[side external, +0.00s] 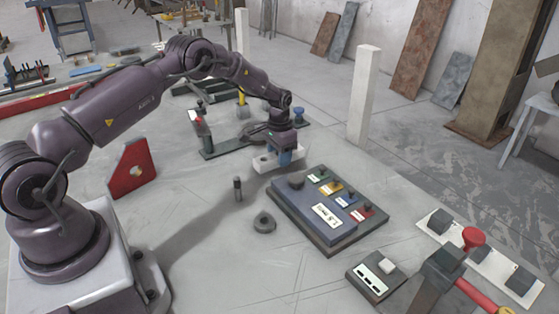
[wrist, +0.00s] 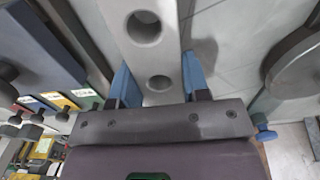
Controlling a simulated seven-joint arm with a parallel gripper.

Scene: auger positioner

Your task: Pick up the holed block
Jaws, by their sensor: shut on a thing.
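The holed block (side external: 264,161) is a pale grey bar just behind the blue panel in the side view. In the wrist view the holed block (wrist: 151,52) runs up from the gripper and shows two round holes. My gripper (side external: 287,158) has blue fingers and is shut on the block. In the wrist view my gripper (wrist: 157,85) has one blue finger on each side of the block. The block's underside is hidden, so I cannot tell whether it touches the table.
A dark blue panel (side external: 290,215) with coloured labels and knobs lies right in front of the block. A small dark peg (side external: 238,188) and a dark ring (side external: 264,222) stand on the table. A white post (side external: 362,95) rises at the right.

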